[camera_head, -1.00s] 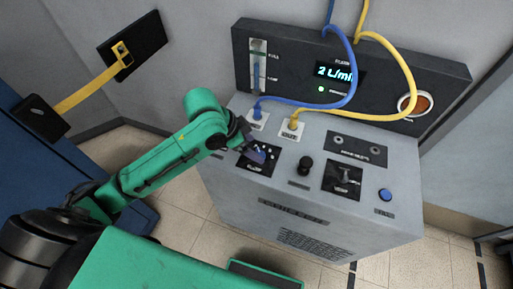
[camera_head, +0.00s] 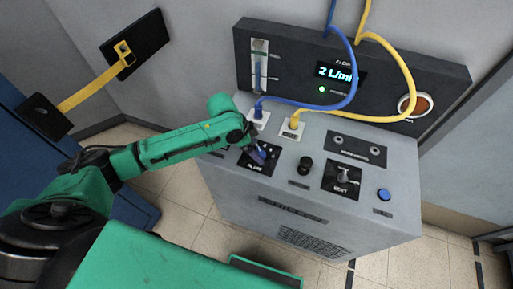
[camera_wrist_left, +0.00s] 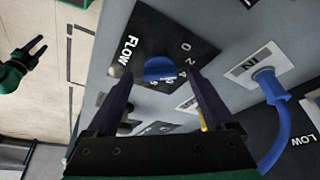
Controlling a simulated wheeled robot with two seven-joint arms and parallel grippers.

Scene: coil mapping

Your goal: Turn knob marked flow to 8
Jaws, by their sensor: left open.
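The flow knob is a blue round knob (camera_head: 260,156) on a black plate marked FLOW (camera_head: 254,167) at the left of the grey cabinet top. In the left wrist view the knob (camera_wrist_left: 160,68) shows between the fingers, with the plate's white numbers beside it. My left gripper (camera_wrist_left: 160,76) is open, its two dark fingers apart on either side of the knob; contact cannot be told. In the head view my left gripper (camera_head: 256,149) partly covers the knob. My right gripper (camera_wrist_left: 37,50) shows small at the left of the wrist view, its fingers apart.
The display (camera_head: 336,73) reads 2 L/min. A blue hose (camera_head: 340,101) and a yellow hose (camera_head: 412,80) plug in behind the knob plate. A black knob (camera_head: 305,165), a second knob plate (camera_head: 342,190) and a blue button (camera_head: 384,195) stand to the right.

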